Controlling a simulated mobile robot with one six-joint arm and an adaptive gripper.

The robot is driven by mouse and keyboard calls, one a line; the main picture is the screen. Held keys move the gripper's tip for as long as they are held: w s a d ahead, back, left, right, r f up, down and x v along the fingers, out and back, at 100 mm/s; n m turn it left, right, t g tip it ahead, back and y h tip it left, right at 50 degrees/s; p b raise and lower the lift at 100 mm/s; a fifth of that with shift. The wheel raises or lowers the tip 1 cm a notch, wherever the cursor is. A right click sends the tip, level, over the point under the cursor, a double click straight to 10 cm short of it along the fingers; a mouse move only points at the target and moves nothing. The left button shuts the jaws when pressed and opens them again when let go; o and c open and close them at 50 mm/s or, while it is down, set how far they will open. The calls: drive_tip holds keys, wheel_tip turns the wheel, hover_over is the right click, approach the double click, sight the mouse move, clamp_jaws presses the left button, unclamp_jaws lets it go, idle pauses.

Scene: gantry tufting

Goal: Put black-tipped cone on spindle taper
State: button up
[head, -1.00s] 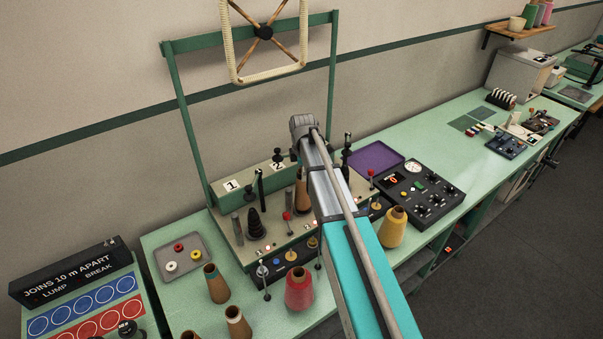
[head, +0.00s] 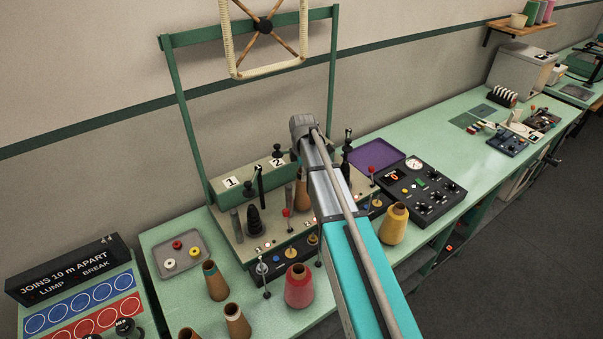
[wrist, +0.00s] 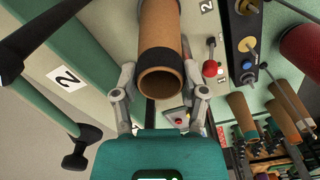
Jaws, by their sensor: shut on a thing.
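My gripper (wrist: 160,95) is shut on a brown cone (wrist: 160,30) with a black band at its narrow open end, seen in the wrist view. In the head view the held cone (head: 302,196) shows just left of my arm, over the winding machine near label 2. My arm hides most of the gripper there. A black stepped taper (head: 254,221) stands upright on the machine below label 1, apart from the cone. Whatever lies under the held cone is hidden, so I cannot tell whether it touches a spindle.
A red-knobbed lever (wrist: 210,69) stands close beside the cone. A red cone (head: 299,288), a yellow cone (head: 394,224) and brown cones (head: 214,281) stand on the green bench. A grey tray (head: 181,255) lies left. A green frame (head: 183,120) rises behind the machine.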

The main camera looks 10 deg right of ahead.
drive_tip(key=o, duration=1.1)
drive_tip(key=shift+o, duration=0.2)
